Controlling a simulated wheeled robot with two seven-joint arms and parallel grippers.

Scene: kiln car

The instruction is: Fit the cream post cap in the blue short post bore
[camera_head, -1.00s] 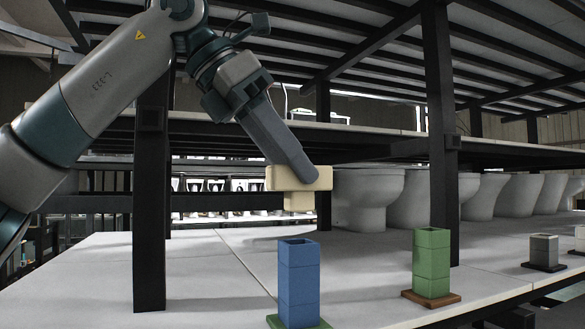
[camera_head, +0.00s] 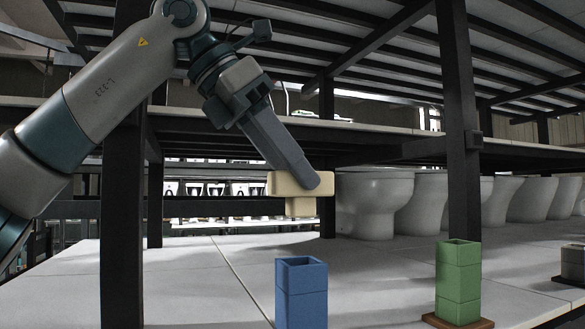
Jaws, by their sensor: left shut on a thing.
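The cream post cap (camera_head: 301,206) is a T-shaped block with a wide top and a narrower stub pointing down. My left gripper (camera_head: 305,183) is shut on its wide top and holds it in the air. The blue short post (camera_head: 302,306) stands upright at the bottom centre, with its square open bore facing up. In the picture the cap is above the post, with a clear gap between them. The post's lower end is cut off by the frame. The far finger is hidden by the cap. My right gripper is out of view.
A green post (camera_head: 458,285) stands on a brown base to the right. A grey post (camera_head: 573,266) is at the right edge. Dark uprights (camera_head: 122,200) rise on both sides, with a shelf overhead. White toilet bowls (camera_head: 374,205) stand behind. The pale deck at left is clear.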

